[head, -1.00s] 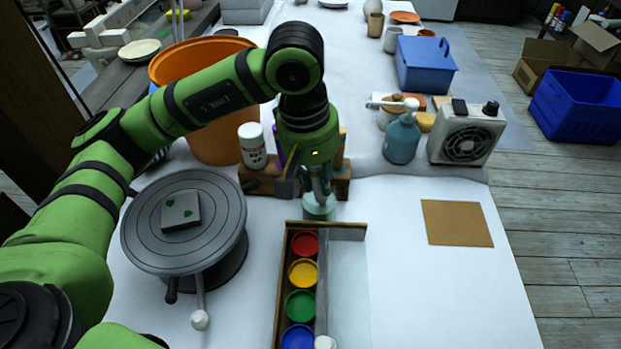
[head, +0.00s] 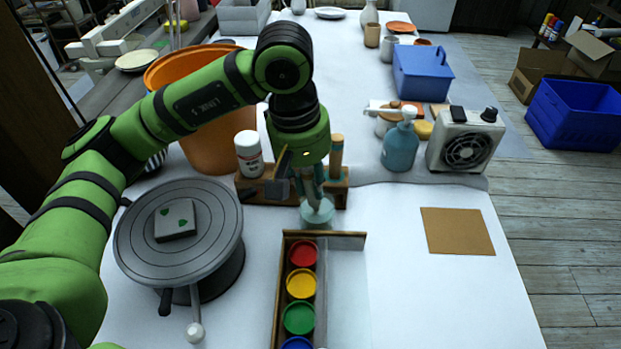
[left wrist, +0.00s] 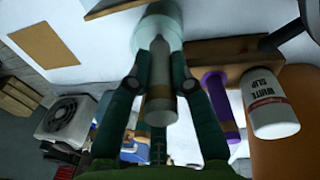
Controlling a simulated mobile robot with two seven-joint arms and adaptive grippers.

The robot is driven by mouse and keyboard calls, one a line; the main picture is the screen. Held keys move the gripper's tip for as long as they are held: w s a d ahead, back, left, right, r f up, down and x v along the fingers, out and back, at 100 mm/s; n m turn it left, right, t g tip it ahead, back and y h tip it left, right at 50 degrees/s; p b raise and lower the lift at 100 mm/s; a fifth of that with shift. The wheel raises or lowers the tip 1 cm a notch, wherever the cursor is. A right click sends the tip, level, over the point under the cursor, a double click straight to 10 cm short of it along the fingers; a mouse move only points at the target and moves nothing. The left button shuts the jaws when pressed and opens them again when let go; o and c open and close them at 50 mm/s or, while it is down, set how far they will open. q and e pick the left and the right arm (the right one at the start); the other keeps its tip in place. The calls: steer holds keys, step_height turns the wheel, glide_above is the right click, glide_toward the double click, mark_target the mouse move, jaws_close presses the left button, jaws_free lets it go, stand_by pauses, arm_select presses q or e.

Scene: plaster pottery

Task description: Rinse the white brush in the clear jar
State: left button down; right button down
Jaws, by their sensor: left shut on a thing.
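My left gripper (head: 315,190) points down over the clear jar (head: 317,213), behind the paint tray. In the left wrist view its two fingers (left wrist: 161,88) are shut on the white brush (left wrist: 160,95), a pale handle with a dark tan band. The brush points toward the jar (left wrist: 158,30), and its tip overlaps the jar's mouth. How deep the tip sits in the jar is hard to tell. My right gripper is in neither view.
A wooden brush rack (head: 262,186) with a white slip bottle (head: 249,154) stands close behind the jar. The paint tray (head: 281,285) is in front. A banding wheel (head: 140,232) is at left. A teal pump bottle (head: 400,148) and fan (head: 466,140) stand right.

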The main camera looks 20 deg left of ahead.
arm_select(q)
step_height(320, 180, up, 6)
steer(key=p, duration=0.3)
steer(key=shift+r, duration=0.25)
stand_by(0.7)
steer(key=shift+r+p, duration=0.75)
steer(key=shift+r, duration=0.8)
